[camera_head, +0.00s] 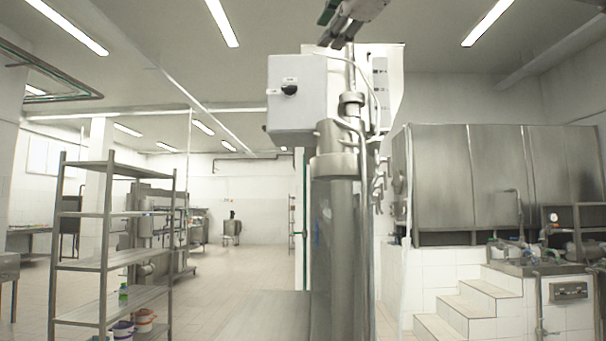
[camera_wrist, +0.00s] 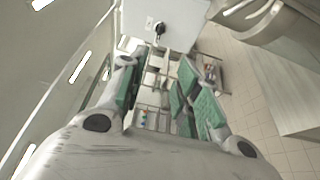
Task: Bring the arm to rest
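My gripper (camera_head: 342,24) is at the top middle of the head view, above the grey control box (camera_head: 296,92) with its black knob (camera_head: 289,89). In the wrist view my gripper (camera_wrist: 163,75) has its green-padded fingers spread apart. Nothing is held between them; only the distant room shows through the gap. The control box (camera_wrist: 185,22) and its knob (camera_wrist: 160,29) also show beyond the fingertips in the wrist view. In the head view the tall steel cylinder of the filler (camera_head: 338,240) stands below the box. Most of my arm is out of view.
A metal shelf rack (camera_head: 110,262) stands at left, holding a green bottle (camera_head: 123,294) and buckets (camera_head: 145,319). A steel surface (camera_head: 262,318) lies low beside the filler. Tiled steps (camera_head: 470,310) and steel tanks (camera_head: 500,175) are at right. Floor shows between rack and filler.

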